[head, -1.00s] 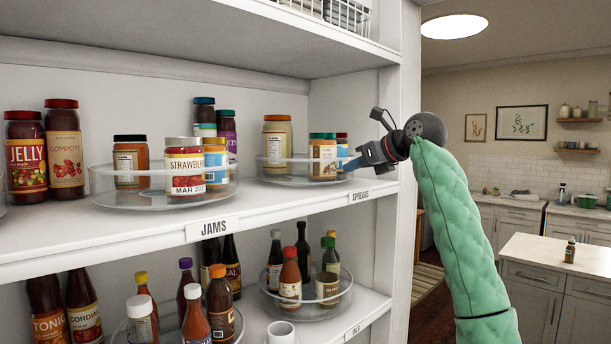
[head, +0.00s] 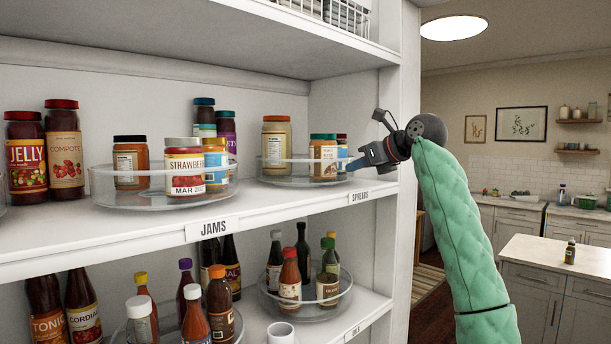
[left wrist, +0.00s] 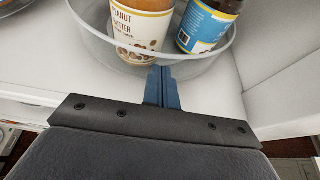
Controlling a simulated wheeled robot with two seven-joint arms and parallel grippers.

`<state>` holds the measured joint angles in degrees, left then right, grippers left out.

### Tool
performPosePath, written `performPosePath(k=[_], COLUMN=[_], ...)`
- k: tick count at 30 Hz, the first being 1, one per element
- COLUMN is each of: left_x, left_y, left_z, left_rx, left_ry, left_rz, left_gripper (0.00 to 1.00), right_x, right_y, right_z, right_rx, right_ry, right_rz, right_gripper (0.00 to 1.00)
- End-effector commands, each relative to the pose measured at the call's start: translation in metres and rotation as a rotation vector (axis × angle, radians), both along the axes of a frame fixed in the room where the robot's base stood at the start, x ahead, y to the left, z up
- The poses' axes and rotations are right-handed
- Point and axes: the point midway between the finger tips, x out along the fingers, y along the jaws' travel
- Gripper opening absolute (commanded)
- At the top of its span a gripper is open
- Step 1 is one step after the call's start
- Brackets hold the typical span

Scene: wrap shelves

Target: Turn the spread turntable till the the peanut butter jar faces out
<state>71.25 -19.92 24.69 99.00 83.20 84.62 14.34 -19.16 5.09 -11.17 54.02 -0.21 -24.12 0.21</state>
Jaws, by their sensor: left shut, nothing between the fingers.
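The spread turntable (head: 275,180) is a clear round tray with a raised rim at the right end of the middle shelf. The peanut butter jar (head: 323,158), with a green lid and pale label, stands at its front right. In the left wrist view, the label of the peanut butter jar (left wrist: 140,25) points toward my gripper. A blue-labelled jar (left wrist: 208,25) stands to its right. My left gripper (head: 352,165) is shut and empty, its blue fingertips (left wrist: 162,72) at the turntable's outer rim. I cannot tell whether they touch it.
A tan jar (head: 277,140) stands at the turntable's back left. The jam turntable (head: 130,200) is farther left, with a strawberry jar at its front. The shelf's side post (head: 402,110) is close beside my gripper. Bottles stand on the shelf below.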

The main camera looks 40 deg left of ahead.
Motion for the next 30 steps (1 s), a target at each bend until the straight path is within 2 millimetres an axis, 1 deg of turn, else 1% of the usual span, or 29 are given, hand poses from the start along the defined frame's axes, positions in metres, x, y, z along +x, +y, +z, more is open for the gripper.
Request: performPosePath(k=[5,8,22,30], left_x=[0.0,0.0,0.001,0.001], left_y=[-0.001,-0.005,-0.034,-0.035], left_z=[0.0,-0.001,-0.001,0.0], left_rx=[0.0,0.0,-0.001,0.0], left_ry=[0.0,0.0,-0.001,0.0], left_rz=[0.0,-0.001,-0.002,0.0], left_gripper=[0.0,0.0,0.0,0.0], right_x=[0.0,0.0,0.0,0.0], right_y=[0.0,0.0,0.0,0.0], right_z=[-0.001,-0.003,-0.016,-0.015], right_rx=[0.0,0.0,0.0,0.0], right_ry=[0.0,0.0,0.0,0.0], right_rz=[0.0,0.0,0.0,0.0], right_gripper=[0.0,0.0,0.0,0.0])
